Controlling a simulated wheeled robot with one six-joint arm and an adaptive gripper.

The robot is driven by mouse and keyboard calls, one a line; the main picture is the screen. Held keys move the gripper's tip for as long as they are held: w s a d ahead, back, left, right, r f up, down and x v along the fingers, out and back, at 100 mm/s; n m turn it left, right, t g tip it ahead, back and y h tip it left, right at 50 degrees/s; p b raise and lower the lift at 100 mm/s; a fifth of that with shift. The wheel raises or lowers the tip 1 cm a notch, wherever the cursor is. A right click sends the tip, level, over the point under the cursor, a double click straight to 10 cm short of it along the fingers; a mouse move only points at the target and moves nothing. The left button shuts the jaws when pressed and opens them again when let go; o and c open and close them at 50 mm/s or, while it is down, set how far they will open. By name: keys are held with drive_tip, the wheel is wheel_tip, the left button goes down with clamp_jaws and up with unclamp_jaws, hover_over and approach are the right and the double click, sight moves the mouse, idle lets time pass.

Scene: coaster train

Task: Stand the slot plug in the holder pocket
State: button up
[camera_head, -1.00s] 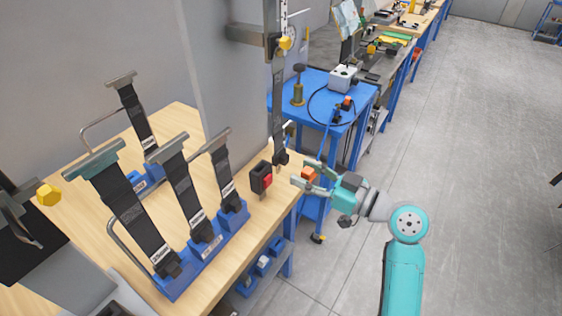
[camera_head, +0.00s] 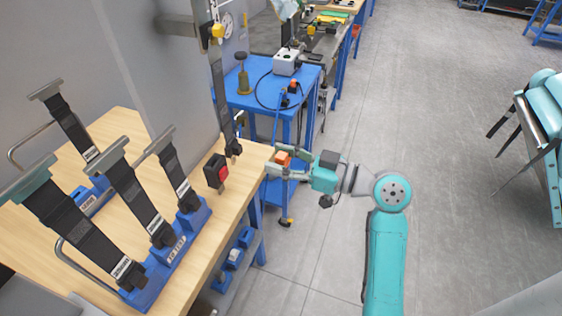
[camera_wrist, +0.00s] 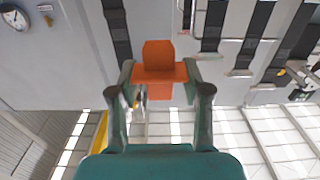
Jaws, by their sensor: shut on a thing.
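My gripper (camera_head: 276,164) is shut on an orange block, which I take for the slot plug (camera_head: 283,157). It is held in the air just off the table's right edge. In the wrist view the orange plug (camera_wrist: 160,50) sits between the two fingers (camera_wrist: 160,75), with a wide flange across it and a narrower part below. Blue holder blocks (camera_head: 172,262) stand on the wooden table to the left, apart from my gripper, with black straps leaning from them. I cannot tell which opening is the holder pocket.
A black block with a red face (camera_head: 217,172) stands near the right edge of the wooden table (camera_head: 222,222). A dark vertical strap (camera_head: 222,95) hangs behind it. A blue cart (camera_head: 258,98) stands beyond. Open grey floor (camera_head: 440,120) lies to the right.

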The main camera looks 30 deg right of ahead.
sight(287, 161)
idle(0.3)
drive_tip(key=shift+v, duration=3)
drive_tip(key=shift+w, duration=0.1)
